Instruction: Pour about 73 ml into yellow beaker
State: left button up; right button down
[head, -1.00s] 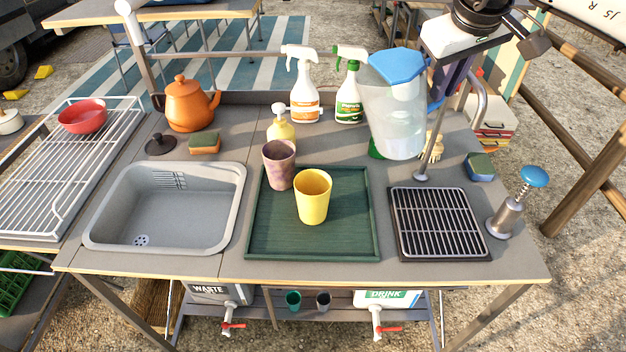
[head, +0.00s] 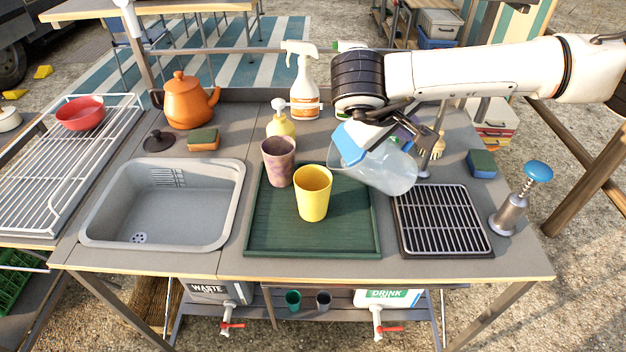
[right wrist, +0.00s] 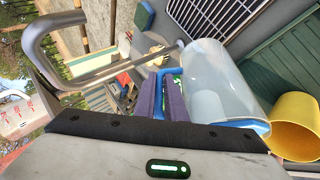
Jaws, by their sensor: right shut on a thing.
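The yellow beaker (head: 313,194) stands upright on the green tray (head: 270,235); it also shows at the right of the right wrist view (right wrist: 296,128). A clear pitcher (head: 385,170) with a blue lid is tilted well over to the left, its lid end close to the beaker's upper right. My right gripper (right wrist: 166,95) is shut on the pitcher, which also shows in the right wrist view (right wrist: 220,82). I cannot make out a stream or any liquid in the beaker. A mottled purple cup (head: 279,162) stands behind the beaker on the tray. My left gripper is not in view.
A black drain grate (head: 443,222) and a blue-topped pump (head: 512,212) are at the right. A sink (head: 165,205) is at the left. A spray bottle (head: 304,85), a soap bottle (head: 281,122) and an orange kettle (head: 187,103) stand behind.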

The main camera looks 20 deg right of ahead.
aim_at(390, 141)
jog(key=shift+w+a+r+p, duration=0.1)
jog(key=shift+a+r+p, duration=0.1)
jog(key=shift+r+p, duration=0.3)
jog(key=shift+a+r+h, duration=0.2)
jog(key=shift+r+h, duration=0.2)
jog(key=shift+h, duration=0.1)
jog(key=shift+a+r+h+p, duration=0.15)
jog(key=shift+r+h+p, duration=0.15)
jog(key=shift+a+r+n+h, duration=0.3)
jog(key=shift+a+r+h, duration=0.1)
jog(key=shift+r+h, duration=0.1)
jog(key=shift+a+r+t+h, duration=0.3)
jog(key=shift+a+r+h, duration=0.1)
jog(key=shift+r, duration=0.1)
jog(key=shift+a+r, duration=0.15)
jog(key=shift+a, duration=0.3)
jog(key=shift+w+a+r+h, duration=0.1)
jog(key=shift+a+r+h, duration=0.2)
jog(key=shift+a, duration=0.2)
